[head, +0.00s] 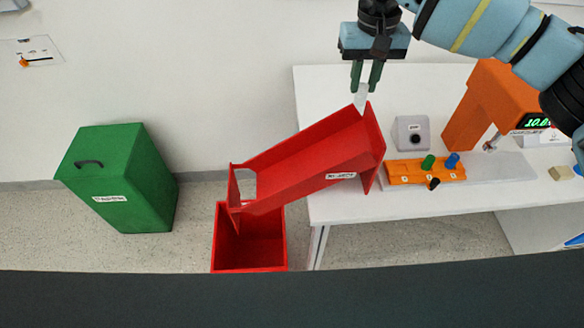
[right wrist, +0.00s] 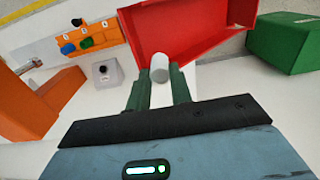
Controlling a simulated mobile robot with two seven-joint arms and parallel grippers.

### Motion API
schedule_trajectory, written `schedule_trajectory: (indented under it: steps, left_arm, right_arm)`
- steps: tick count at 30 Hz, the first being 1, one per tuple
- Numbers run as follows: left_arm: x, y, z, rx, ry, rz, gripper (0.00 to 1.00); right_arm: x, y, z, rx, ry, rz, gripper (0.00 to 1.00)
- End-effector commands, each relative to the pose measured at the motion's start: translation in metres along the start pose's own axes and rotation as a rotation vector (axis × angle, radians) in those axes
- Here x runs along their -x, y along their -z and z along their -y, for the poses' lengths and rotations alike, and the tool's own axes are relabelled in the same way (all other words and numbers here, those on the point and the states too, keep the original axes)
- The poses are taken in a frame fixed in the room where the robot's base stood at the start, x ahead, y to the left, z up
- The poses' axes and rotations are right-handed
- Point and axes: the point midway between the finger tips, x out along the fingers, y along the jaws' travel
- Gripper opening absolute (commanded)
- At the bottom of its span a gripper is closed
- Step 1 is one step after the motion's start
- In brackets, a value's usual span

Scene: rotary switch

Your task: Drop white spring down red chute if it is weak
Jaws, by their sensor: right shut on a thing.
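My right gripper (head: 366,80) is shut on the white spring (head: 361,97), which hangs down from the fingertips above the upper end of the red chute (head: 305,152). In the right wrist view the white spring (right wrist: 159,68) is a pale cylinder between the green fingers of my right gripper (right wrist: 159,88), with the red chute (right wrist: 195,25) just beyond it. The chute slopes down left from the table edge into a red bin (head: 249,252). Whether the spring touches the chute I cannot tell. My left gripper is not in view.
A white table (head: 325,95) carries an orange tester (head: 490,105) with a green display, a grey box with a black knob (head: 411,134), and an orange holder (head: 412,172) with green, blue and black pieces. A green lidded bin (head: 120,175) stands on the floor at left.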

Motion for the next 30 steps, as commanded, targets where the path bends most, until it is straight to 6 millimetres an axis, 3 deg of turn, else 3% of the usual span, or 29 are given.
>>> schedule_trajectory:
  steps: [11, 24, 30]
  left_arm:
    - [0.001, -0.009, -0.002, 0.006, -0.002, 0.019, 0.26]
    - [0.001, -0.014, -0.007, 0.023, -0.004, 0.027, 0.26]
    - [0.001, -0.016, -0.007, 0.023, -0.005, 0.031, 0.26]
  right_arm:
    - [-0.007, 0.001, 0.0, -0.001, 0.0, 0.002, 0.0]
    - [-0.052, 0.0, -0.001, -0.002, -0.001, 0.003, 0.0]
    - [-0.06, 0.0, -0.001, -0.002, -0.001, 0.0, 0.0]
